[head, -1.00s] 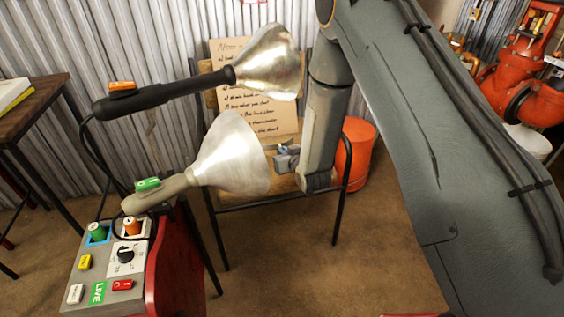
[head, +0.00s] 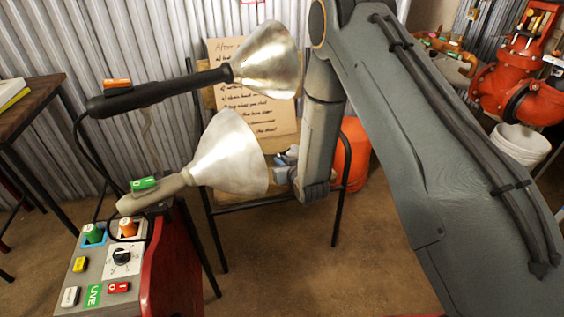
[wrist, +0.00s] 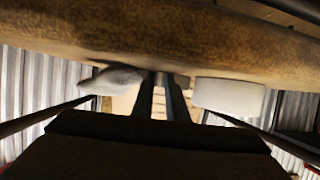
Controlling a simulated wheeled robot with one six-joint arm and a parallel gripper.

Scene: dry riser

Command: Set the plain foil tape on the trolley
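I cannot pick out the plain foil tape in either view. In the head view my gripper (head: 286,160) is at the stand with the wooden top (head: 281,138), partly hidden behind the lower metal cone and my own arm. In the wrist view two dark bars (wrist: 162,97) stand close together in the middle. A pale grey rounded piece (wrist: 115,79) is to their left and a white block (wrist: 230,94) to their right. I cannot tell whether these are fingers or objects, nor whether anything is held. No surface is clearly recognisable as the trolley.
Two lamp-like tools with metal cones (head: 228,155) (head: 268,62) reach across close to my gripper. A red-sided control box (head: 172,265) is front left. An orange bucket (head: 354,152), white bucket (head: 519,146) and red valve (head: 517,82) are right. Floor below the stand is clear.

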